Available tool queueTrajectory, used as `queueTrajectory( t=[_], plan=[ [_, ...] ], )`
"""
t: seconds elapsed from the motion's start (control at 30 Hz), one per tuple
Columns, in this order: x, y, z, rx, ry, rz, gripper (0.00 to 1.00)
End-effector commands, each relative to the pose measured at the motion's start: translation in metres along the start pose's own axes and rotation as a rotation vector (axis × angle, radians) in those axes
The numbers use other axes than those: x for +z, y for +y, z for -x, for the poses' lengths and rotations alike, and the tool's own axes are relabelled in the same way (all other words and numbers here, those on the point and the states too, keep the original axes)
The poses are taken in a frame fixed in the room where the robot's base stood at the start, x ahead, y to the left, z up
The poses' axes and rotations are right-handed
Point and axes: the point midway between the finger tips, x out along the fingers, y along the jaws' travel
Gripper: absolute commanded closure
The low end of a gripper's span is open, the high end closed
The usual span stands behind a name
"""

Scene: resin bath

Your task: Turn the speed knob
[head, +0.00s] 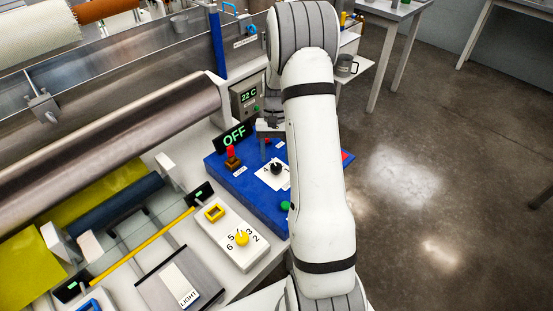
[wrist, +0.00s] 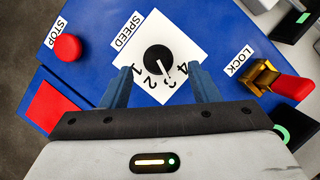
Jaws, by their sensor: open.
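The speed knob (wrist: 158,59) is black with a white pointer on a white plate (wrist: 184,35) numbered 1 to 4, beside the SPEED label (wrist: 125,31). Its pointer faces the side with 2 and 3; I cannot tell the exact mark. In the head view the knob (head: 276,168) sits on the blue control box (head: 222,167). My gripper (wrist: 160,72) is open, its two blue-grey fingers apart on either side of the knob's lower side in the wrist view. I cannot tell whether they touch anything. In the head view my gripper (head: 268,128) is small and partly hidden by my arm.
A red STOP button (wrist: 68,47) and a LOCK switch with a red lever (wrist: 293,87) flank the dial. A display (head: 234,135) reads OFF. A separate yellow knob (head: 242,237) stands on a white box nearby. A metal roller (head: 110,155) lies left. Open floor is on the right.

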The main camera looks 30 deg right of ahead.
Motion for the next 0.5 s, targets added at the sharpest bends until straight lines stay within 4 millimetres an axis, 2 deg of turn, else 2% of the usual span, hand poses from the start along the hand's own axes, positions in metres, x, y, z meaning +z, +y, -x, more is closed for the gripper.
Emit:
queueTrajectory(
  t=[0.2,0.33,0.5],
  plan=[
    [-0.003,-0.001,0.036,-0.001,0.003,0.000,0.45],
    [-0.003,-0.001,0.047,-0.001,0.002,0.000,0.45],
    [-0.002,-0.001,0.050,0.000,0.001,0.000,0.45]
  ],
)
